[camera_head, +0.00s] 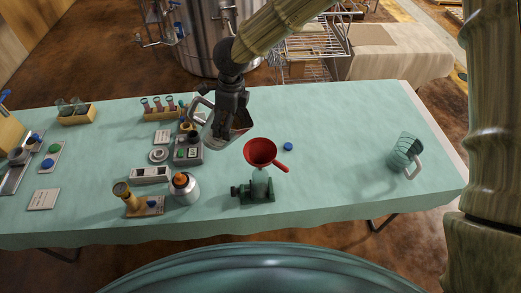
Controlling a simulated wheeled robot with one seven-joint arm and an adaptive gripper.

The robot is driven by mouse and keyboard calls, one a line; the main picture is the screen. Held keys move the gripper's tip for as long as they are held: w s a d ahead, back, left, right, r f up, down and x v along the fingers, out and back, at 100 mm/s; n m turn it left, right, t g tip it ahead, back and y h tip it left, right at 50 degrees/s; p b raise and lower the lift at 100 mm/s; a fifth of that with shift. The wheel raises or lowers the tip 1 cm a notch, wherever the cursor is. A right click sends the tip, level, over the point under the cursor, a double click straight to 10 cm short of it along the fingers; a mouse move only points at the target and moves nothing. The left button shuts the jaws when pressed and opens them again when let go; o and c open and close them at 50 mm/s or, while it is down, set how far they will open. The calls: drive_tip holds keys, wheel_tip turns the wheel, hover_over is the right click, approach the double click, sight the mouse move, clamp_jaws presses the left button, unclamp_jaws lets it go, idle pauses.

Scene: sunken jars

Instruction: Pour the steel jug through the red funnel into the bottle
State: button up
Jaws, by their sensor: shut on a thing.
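The red funnel (260,152) sits upright in the top of the bottle (261,181), its handle pointing to the lower right. The bottle stands in a dark green clamp or stand (252,193) near the table's front edge. My gripper (228,128) is shut on the steel jug (213,130) and holds it just behind and left of the funnel. The jug looks tilted, with its lower part towards the right near the funnel. The gripper hides much of it. I cannot tell whether anything flows from it.
A ribbed glass jug (404,153) stands at the right of the table (340,125). A blue cap (288,146) lies right of the funnel. A grey device (188,150), a white-and-orange vessel (184,188) and a brass instrument (126,196) stand to the left. The table's right half is mostly clear.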

drive_tip(key=shift+w+r+t+y, duration=0.1)
drive_tip(key=shift+r+t+y, duration=0.2)
drive_tip(key=shift+r+y, duration=0.65)
drive_tip(key=shift+f+y+b, duration=0.25)
drive_tip(key=shift+y+b, duration=0.2)
drive_tip(key=r+t+y+b, duration=0.1)
drive_tip(key=y+b, duration=0.1)
drive_tip(key=b, duration=0.1)
drive_tip(key=shift+d+r+b, duration=0.1)
drive_tip(key=shift+d+b, duration=0.1)
drive_tip(key=shift+b, duration=0.15)
drive_tip(key=shift+d+r, duration=0.1)
drive_tip(key=shift+r, duration=0.3)
drive_tip(key=shift+s+r+y, duration=0.1)
drive_tip(key=shift+s+y, duration=0.1)
drive_tip(key=shift+y, duration=0.1)
drive_tip(key=shift+r, duration=0.15)
drive_tip(key=shift+s+d+r+t+y+b, duration=0.1)
drive_tip(key=shift+d+r+t+y+b, duration=0.2)
drive_tip(key=shift+y+b, duration=0.4)
drive_tip(key=shift+s+d+r+t+y+b, duration=0.1)
drive_tip(key=shift+d+r+t+y+b, duration=0.2)
drive_tip(key=shift+y+b, duration=0.35)
idle(3.7)
